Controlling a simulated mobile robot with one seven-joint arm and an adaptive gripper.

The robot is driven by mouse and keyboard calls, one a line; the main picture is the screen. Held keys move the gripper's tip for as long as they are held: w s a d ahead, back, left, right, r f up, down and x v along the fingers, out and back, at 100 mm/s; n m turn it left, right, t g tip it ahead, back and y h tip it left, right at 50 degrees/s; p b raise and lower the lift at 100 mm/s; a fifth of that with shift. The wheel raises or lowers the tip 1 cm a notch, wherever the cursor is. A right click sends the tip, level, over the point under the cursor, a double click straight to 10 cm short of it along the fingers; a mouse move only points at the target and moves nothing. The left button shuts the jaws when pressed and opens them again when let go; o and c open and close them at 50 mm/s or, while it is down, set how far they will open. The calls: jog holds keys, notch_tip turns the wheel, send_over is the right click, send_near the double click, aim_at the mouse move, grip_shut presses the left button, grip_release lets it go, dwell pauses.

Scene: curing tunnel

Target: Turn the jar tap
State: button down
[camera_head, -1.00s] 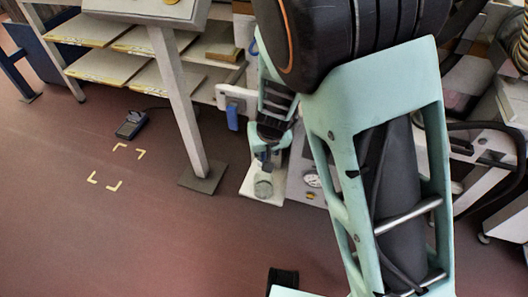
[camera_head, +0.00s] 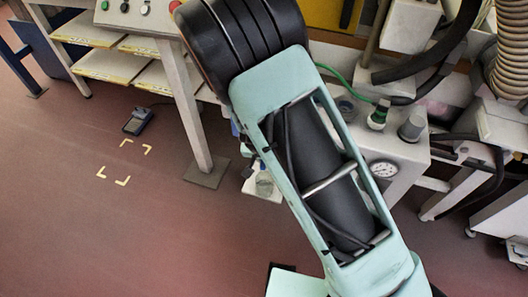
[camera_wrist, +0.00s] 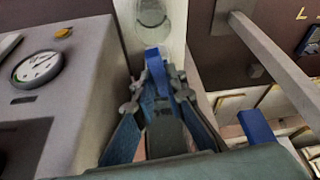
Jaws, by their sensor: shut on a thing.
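The jar (camera_wrist: 150,12) shows as a round, clear glass shape on a white plate at the top of the wrist view. It also shows in the head view (camera_head: 264,185), partly behind my arm. My gripper (camera_wrist: 158,78) points toward the jar in the wrist view. Its fingers are shut on a small blue piece, the jar tap (camera_wrist: 153,57), just below the jar. The fingers cover most of the tap, so its angle is hard to tell.
A grey box with a dial gauge (camera_wrist: 38,68) stands close left of my gripper. A second blue lever (camera_wrist: 258,128) is at the right. A grey post (camera_head: 188,110) rises left of the jar. A dark pedal box (camera_head: 138,121) lies on open floor.

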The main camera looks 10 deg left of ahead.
dwell(0.3)
jog(key=c, duration=2)
grip_release()
jog(key=shift+o, duration=0.2)
jog(key=v, duration=1.2)
